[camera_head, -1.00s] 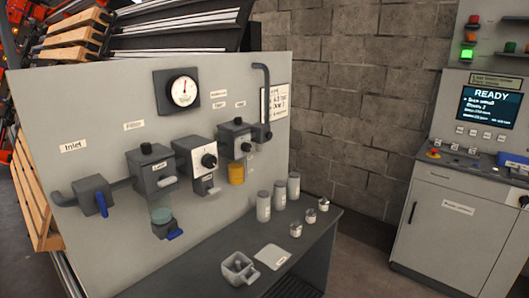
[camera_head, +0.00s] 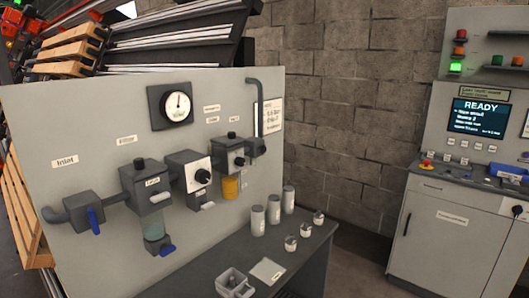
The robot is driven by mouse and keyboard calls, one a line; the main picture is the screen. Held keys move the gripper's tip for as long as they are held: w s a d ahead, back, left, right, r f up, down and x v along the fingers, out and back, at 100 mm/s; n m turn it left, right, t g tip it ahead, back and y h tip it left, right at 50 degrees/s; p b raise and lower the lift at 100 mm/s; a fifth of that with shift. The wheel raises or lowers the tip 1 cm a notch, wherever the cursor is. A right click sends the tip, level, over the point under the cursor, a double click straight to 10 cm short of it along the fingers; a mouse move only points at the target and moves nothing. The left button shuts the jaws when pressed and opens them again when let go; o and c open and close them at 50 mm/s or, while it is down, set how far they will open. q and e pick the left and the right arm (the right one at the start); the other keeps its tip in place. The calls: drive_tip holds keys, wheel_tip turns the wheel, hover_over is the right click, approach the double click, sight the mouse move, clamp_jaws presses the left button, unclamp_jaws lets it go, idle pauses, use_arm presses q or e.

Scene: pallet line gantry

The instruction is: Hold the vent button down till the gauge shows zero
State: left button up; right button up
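The round gauge (camera_head: 178,106) is mounted high on the grey panel (camera_head: 90,105); its needle points roughly upward, and the numbers are too small to read. Below it is a row of grey units: an inlet valve (camera_head: 83,212) with a blue lever, a filter unit (camera_head: 145,183) with a clear bowl, a unit with a black knob (camera_head: 203,176), and a unit (camera_head: 232,154) with a yellow bowl. Small black caps top some units. I cannot tell which part is the vent button. Neither of my grippers is in view.
A dark bench (camera_head: 312,250) below the panel holds several small canisters, a grey container (camera_head: 233,283) and a white card (camera_head: 267,271). A control cabinet (camera_head: 440,227) with a READY screen (camera_head: 478,117) stands at the right. Floor shows between bench and cabinet.

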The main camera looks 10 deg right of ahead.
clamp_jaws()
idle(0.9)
